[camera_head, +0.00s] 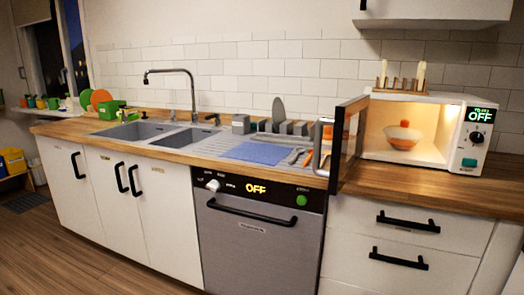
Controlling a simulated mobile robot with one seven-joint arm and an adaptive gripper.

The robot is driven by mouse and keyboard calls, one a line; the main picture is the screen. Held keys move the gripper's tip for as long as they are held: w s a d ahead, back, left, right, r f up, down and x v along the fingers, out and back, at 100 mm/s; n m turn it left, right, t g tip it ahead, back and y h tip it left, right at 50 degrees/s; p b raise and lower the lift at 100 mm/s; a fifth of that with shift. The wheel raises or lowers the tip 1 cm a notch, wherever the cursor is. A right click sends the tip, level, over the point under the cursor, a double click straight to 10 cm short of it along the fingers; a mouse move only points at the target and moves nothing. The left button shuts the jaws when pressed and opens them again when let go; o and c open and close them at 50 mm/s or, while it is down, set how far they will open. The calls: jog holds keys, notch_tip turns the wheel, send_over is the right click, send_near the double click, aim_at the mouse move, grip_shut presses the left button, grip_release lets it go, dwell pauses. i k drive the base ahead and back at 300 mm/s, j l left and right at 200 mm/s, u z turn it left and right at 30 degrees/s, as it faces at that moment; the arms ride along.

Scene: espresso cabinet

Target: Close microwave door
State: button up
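The white microwave (476,151) stands on the wooden counter at the right, with its display reading OFF. Its door (343,145) is open. It is hinged on the left side of the microwave and swung out toward me, seen almost edge-on, with a pale handle (320,146) on its left side. The lit cavity (376,126) holds an orange and white bowl-like item (402,136). My gripper does not show in this view.
A dish rack area with a blue cloth (258,153) and utensils lies left of the door. The wooden counter (430,188) in front of the microwave is clear. Below are drawers (400,240) with black handles and a dishwasher (262,240). A wooden rack (400,86) stands on top of the microwave.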

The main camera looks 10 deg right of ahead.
aim_at(341, 171)
jog(key=i+z, duration=0.1)
jog(key=z, duration=0.7)
jog(key=i+j+z, duration=0.15)
jog(key=j+z, duration=0.15)
jog(key=i+j+z, duration=0.1)
jog(key=j+z, duration=0.55)
jog(key=i+j+z, duration=0.15)
jog(key=j, duration=0.5)
jog(key=j+z, duration=0.15)
jog(key=j, duration=1.45)
jog(key=k+j+u, duration=0.3)
jog(key=j, duration=0.15)
